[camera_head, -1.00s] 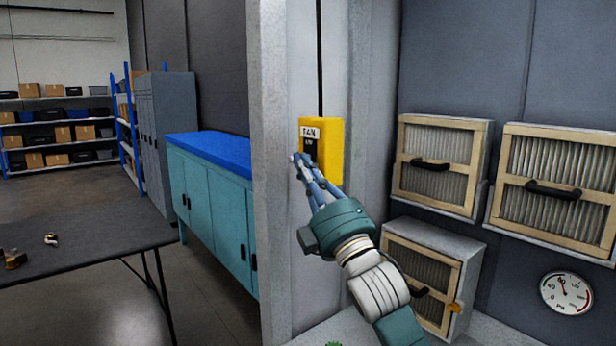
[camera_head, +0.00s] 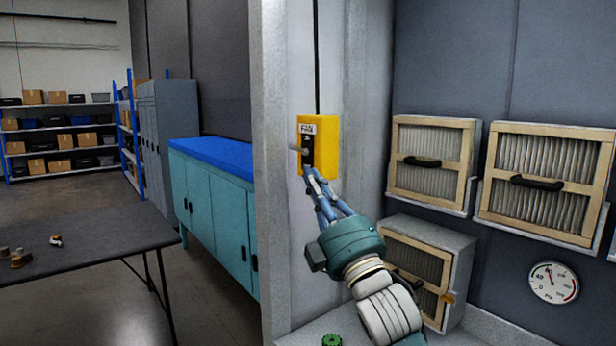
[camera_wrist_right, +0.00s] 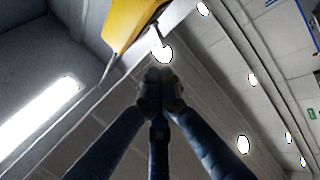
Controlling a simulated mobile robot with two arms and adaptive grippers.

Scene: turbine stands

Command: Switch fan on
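The yellow fan switch box (camera_head: 327,147) is fixed to the grey post, with a white FAN label at its top. A small grey lever (camera_head: 297,149) sticks out from its dark front plate. My right gripper (camera_head: 308,173) is just below the lever, near the lower edge of the box. Its fingertips are together and nothing shows between them. In the right wrist view the closed fingertips (camera_wrist_right: 160,82) lie below the lever and the yellow box (camera_wrist_right: 131,22), apparently with a gap. My left gripper is not in view.
Framed filters (camera_head: 432,160) hang on the wall to the right of my right arm, with a round gauge (camera_head: 554,283) below them. A dark table (camera_head: 85,237) and a teal cabinet (camera_head: 215,220) stand left of the post. A green knob (camera_head: 332,340) shows at the bottom edge.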

